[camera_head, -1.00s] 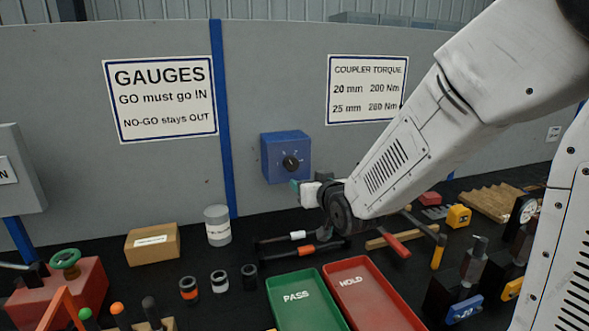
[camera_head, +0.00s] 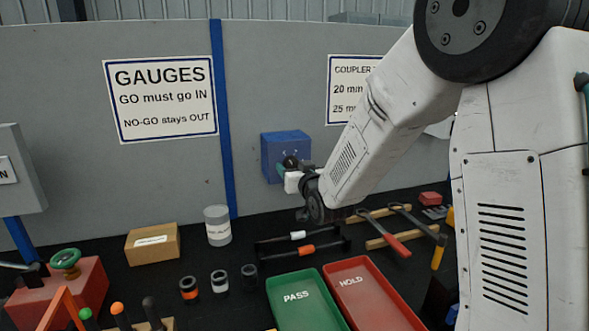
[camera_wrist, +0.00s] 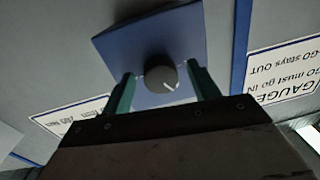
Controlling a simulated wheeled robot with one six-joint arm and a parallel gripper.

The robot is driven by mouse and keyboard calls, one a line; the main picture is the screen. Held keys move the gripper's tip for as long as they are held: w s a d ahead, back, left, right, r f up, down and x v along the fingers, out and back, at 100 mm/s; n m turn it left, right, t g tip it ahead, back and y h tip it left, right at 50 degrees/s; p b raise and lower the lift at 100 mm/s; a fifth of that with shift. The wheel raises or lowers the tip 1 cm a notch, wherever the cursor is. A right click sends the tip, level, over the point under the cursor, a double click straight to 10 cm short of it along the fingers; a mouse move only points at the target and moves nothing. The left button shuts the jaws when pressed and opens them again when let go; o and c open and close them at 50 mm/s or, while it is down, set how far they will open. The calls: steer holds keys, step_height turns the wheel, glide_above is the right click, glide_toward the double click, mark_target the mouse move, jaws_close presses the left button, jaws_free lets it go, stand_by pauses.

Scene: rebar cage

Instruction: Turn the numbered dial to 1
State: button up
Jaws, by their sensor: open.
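The numbered dial is a dark round knob with a white pointer line on a blue box (camera_head: 283,148) fixed to the grey wall panel. In the wrist view the knob (camera_wrist: 162,79) sits on the face of the blue box (camera_wrist: 133,43), with small marks around it too blurred to read. My gripper (camera_wrist: 160,82) is open, its two teal fingers on either side of the knob; I cannot tell whether they touch it. In the head view my gripper (camera_head: 286,170) is in front of the box and partly hides the knob.
Below stand a green PASS tray (camera_head: 300,312), a red HOLD tray (camera_head: 365,300), a cardboard box (camera_head: 153,244) and a grey canister (camera_head: 217,226). Wall signs flank the blue box.

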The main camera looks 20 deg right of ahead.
steer(key=c, duration=1)
steer(key=shift+o, duration=0.2)
steer(key=shift+n, duration=0.3)
steer(key=n, duration=0.5)
steer(key=shift+d+r, duration=0.1)
steer(key=n, duration=0.6)
steer(key=shift+g+h, duration=0.3)
